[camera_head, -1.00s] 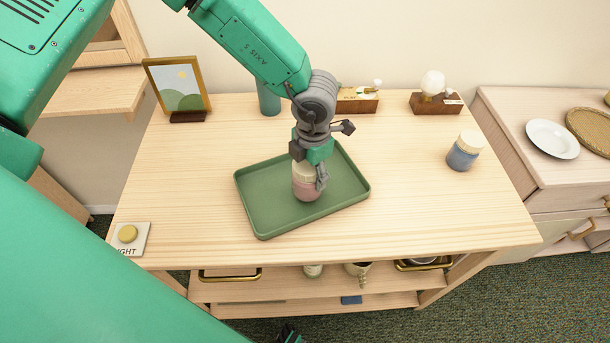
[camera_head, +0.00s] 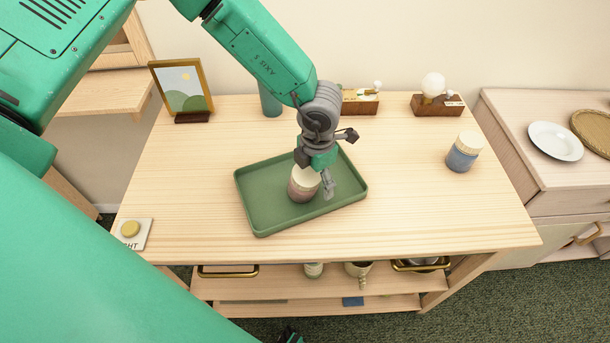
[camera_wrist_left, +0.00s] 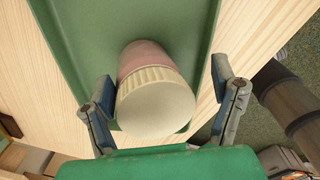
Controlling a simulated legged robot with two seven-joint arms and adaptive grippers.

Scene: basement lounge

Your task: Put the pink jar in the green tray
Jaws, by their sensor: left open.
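The pink jar (camera_head: 302,187) with a cream ribbed lid stands inside the green tray (camera_head: 262,218) on the wooden table. In the left wrist view the jar's lid (camera_wrist_left: 155,102) fills the middle and its pink side (camera_wrist_left: 143,55) shows above it. My left gripper (camera_head: 322,184) is at the jar's right side in the head view, over the tray. In the left wrist view its open fingers (camera_wrist_left: 163,95) stand on both sides of the lid, with a gap at the right finger; contact at the left finger cannot be told. My right gripper is not seen clearly.
A blue jar (camera_head: 463,152) stands at the table's right. A picture frame (camera_head: 182,90), a teal cylinder (camera_head: 270,101) and two wooden blocks with items line the back. A yellow-button plate (camera_head: 132,232) lies front left. A side cabinet holds a white plate (camera_head: 556,141).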

